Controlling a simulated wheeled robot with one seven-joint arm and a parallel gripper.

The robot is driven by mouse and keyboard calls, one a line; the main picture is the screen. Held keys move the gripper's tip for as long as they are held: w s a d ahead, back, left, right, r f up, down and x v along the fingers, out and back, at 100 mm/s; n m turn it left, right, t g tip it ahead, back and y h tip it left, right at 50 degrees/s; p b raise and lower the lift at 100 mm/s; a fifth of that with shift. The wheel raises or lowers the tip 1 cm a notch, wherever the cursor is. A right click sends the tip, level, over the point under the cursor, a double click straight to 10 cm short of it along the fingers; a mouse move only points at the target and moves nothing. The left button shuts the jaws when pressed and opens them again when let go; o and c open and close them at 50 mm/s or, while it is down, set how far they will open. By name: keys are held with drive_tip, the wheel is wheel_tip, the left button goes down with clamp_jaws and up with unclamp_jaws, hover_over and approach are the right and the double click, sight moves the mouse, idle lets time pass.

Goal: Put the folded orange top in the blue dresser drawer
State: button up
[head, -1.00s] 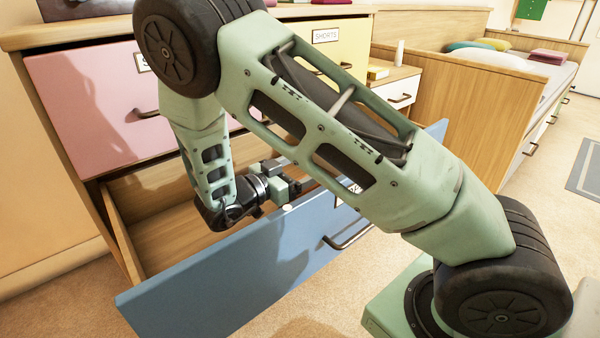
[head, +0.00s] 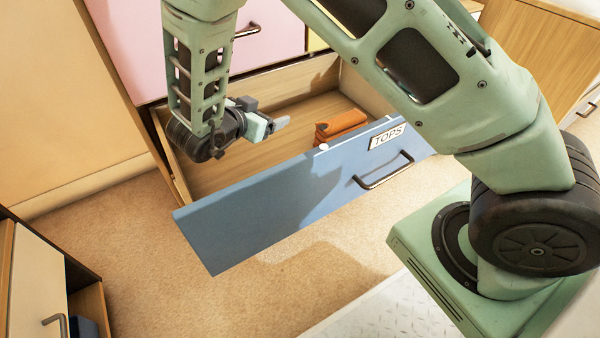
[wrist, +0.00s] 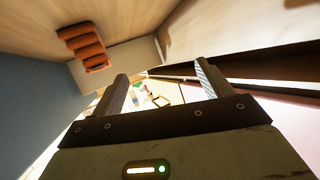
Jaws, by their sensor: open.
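The folded orange top (head: 341,124) lies inside the open blue dresser drawer (head: 290,205), near the right end of its wooden floor. The drawer front carries a TOPS label and a dark handle. The orange top also shows at the upper left of the wrist view (wrist: 83,47), resting on the drawer floor and apart from the fingers. My gripper (head: 279,124) is over the left part of the drawer, left of the top and pointing right. In the wrist view its two fingers (wrist: 158,80) are spread with nothing between them.
A pink drawer (head: 265,35) is shut above the open one. A wooden cabinet (head: 545,45) stands at the right. A low unit with a pale front (head: 38,290) is at the lower left. Carpet (head: 150,260) in front of the drawer is clear.

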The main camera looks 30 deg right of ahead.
drive_tip(key=a+r+n+t+y, duration=0.1)
drive_tip(key=a+r+n+y, duration=0.25)
drive_tip(key=a+y, duration=0.3)
drive_tip(key=a+r+n+t+y, duration=0.1)
drive_tip(key=a+r+n+y, duration=0.1)
drive_tip(key=a+n+y, duration=0.4)
drive_tip(key=s+a+r+n+g+y, duration=0.1)
drive_tip(key=s+n+g, duration=0.1)
drive_tip(key=s, duration=0.5)
drive_tip(key=s+a+r+n+g+y, duration=0.1)
drive_tip(key=s+a+r+n+g, duration=0.1)
drive_tip(key=s, duration=0.5)
drive_tip(key=s+a+r+n+g+y, duration=0.1)
drive_tip(key=s+n+g, duration=0.1)
drive_tip(key=s, duration=0.5)
drive_tip(key=shift+a+r+n+y, duration=0.2)
drive_tip(key=shift+a+n+y, duration=0.2)
drive_tip(key=shift+n, duration=0.45)
drive_tip(key=s+d+n+g+h, duration=0.2)
drive_tip(key=s+d+n+h, duration=0.2)
drive_tip(key=s+d, duration=0.5)
drive_tip(key=shift+s+g, duration=0.25)
drive_tip(key=shift+g, duration=0.15)
drive_tip(key=shift+r, duration=0.1)
wheel_tip(320, 180, up, 42)
drive_tip(key=p, duration=4.1)
drive_tip(key=shift+p, duration=0.4)
